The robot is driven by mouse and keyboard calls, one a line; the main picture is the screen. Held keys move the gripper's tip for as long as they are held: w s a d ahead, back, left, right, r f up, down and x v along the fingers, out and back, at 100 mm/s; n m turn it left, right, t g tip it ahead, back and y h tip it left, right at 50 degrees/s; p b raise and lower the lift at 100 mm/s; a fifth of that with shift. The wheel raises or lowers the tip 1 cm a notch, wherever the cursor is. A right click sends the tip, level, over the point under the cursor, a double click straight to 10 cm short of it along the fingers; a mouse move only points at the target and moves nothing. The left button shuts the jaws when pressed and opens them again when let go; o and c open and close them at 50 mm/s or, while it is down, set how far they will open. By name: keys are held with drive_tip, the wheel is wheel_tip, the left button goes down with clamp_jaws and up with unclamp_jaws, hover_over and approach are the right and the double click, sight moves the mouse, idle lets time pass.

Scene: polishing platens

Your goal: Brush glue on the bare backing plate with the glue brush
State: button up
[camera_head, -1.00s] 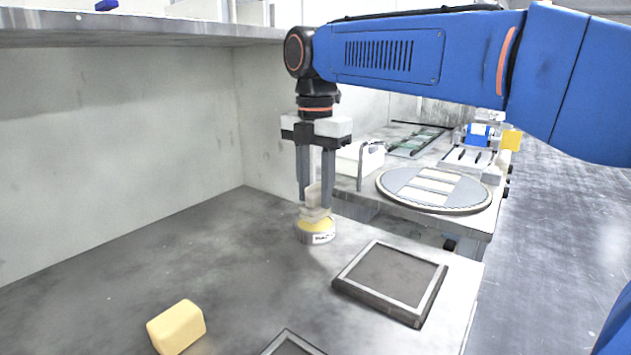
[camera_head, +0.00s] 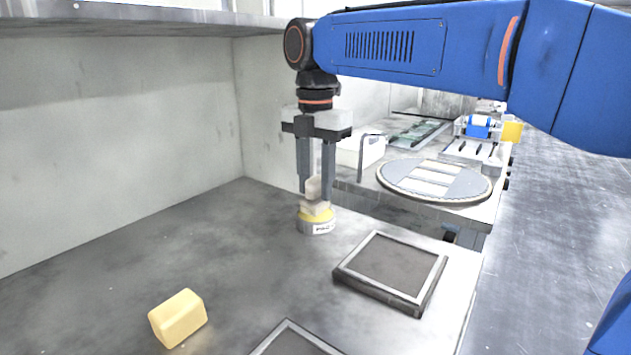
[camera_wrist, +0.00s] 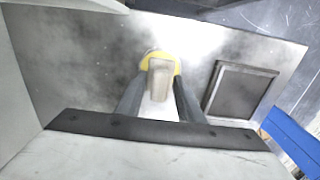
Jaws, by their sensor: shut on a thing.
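My gripper (camera_head: 316,196) points straight down over the steel bench. Its fingers are shut on the upper part of the glue brush (camera_head: 314,189), a pale beige block-like piece. The brush is upright, its lower end at the glue pot, a low round grey pot (camera_head: 317,227) with a yellow top and a label. The wrist view shows the brush (camera_wrist: 160,75) between the fingers and the yellow top behind it. A square dark plate with a light frame (camera_head: 392,262) lies right of the pot. Whether it is the bare backing plate I cannot tell.
A yellow block (camera_head: 178,318) lies front left. A second framed square (camera_head: 290,344) is cut off at the front edge. A round disc with pale strips (camera_head: 435,181) sits on the farther bench. A shelf (camera_head: 130,28) overhangs the back left. The bench's left middle is clear.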

sight(316, 177)
drive_tip(key=shift+f, duration=0.5)
idle(1.3)
drive_tip(key=shift+r, duration=3.55)
